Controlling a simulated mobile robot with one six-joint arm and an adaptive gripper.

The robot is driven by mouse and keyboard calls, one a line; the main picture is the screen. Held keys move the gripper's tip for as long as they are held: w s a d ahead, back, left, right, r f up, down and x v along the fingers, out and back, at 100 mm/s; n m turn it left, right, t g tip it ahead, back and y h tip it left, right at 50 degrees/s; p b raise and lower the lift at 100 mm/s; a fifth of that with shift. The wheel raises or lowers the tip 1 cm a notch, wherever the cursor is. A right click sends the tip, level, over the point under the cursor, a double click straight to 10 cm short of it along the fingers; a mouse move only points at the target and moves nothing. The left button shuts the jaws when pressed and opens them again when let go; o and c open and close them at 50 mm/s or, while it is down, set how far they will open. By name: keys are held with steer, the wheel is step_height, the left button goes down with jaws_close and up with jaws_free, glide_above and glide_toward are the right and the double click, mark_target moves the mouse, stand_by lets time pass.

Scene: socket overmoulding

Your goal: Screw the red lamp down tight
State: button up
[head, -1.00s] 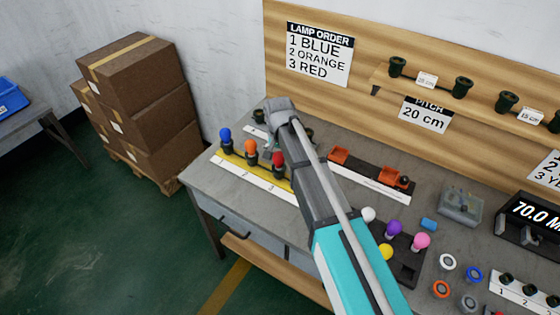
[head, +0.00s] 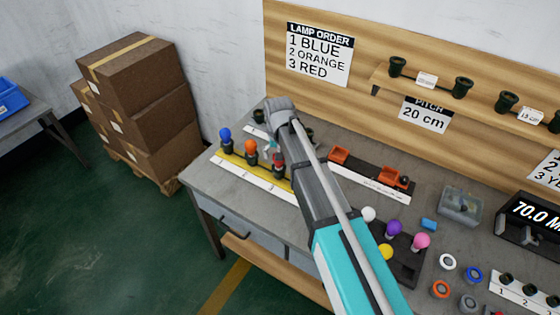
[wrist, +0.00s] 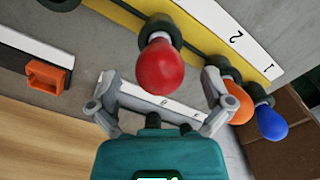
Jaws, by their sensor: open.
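The red lamp (wrist: 160,66) sits in a dark socket (wrist: 162,28) on the yellow strip, at the place by number 3. In the head view the red lamp (head: 278,161) is partly hidden by my gripper (head: 275,150). In the wrist view my gripper (wrist: 160,82) is open, with one finger on each side of the red bulb and gaps visible. I cannot tell how far the lamp is screwed in. The orange lamp (head: 250,147) and blue lamp (head: 225,134) stand in sockets to its left.
The orange lamp (wrist: 236,102) is close to my right finger in the wrist view. A dark holder with orange parts (head: 367,177) lies behind my arm. Loose white, purple, yellow and pink lamps (head: 421,241) stand on a dark tray to the right.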

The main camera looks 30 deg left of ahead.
steer(key=shift+n, duration=0.9)
steer(key=n, duration=0.3)
steer(key=shift+n, duration=0.7)
steer(key=shift+n, duration=2.3)
